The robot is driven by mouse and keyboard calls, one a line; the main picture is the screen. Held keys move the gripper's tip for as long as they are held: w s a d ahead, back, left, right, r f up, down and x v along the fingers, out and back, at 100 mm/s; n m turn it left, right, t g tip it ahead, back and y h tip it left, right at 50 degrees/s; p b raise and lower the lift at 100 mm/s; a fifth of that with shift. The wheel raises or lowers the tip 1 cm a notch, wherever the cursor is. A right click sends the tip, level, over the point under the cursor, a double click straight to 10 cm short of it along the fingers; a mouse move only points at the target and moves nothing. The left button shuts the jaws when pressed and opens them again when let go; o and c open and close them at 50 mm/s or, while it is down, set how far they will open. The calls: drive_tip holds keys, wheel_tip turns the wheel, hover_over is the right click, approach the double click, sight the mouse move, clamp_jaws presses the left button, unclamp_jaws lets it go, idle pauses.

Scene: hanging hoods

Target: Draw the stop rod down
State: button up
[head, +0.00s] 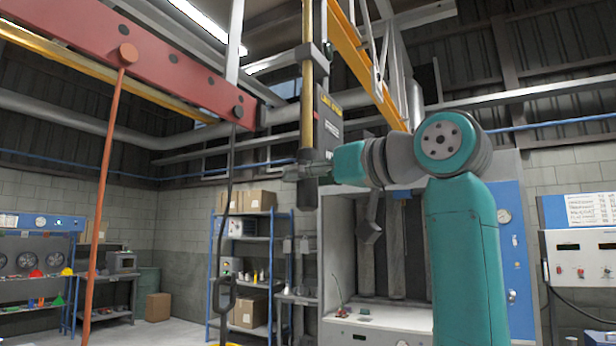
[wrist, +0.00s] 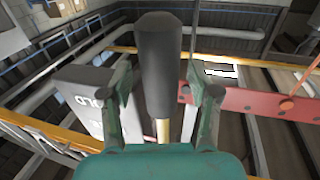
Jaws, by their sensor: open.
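A yellow rod (head: 308,90) hangs upright, with a dark grip (head: 308,157) at its lower end. In the wrist view the dark grip (wrist: 158,60) stands between my two fingers, with a bit of yellow rod (wrist: 162,130) showing beyond it. My gripper (head: 300,172) is open around the grip, and gaps show on both sides in the wrist view (wrist: 159,85). I see no lettering on the rod that names it as the stop rod.
A red beam (head: 170,70) carries an orange rod (head: 102,200) and a dark hooked rod (head: 229,190) at left. Shelves (head: 250,240) and a hood cabinet (head: 345,250) stand behind.

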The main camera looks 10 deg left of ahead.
drive_tip(key=shift+w+a, duration=0.15)
drive_tip(key=shift+a, duration=0.05)
clamp_jaws()
drive_tip(key=shift+f, duration=3.3)
unclamp_jaws()
drive_tip(key=shift+d+r, duration=0.1)
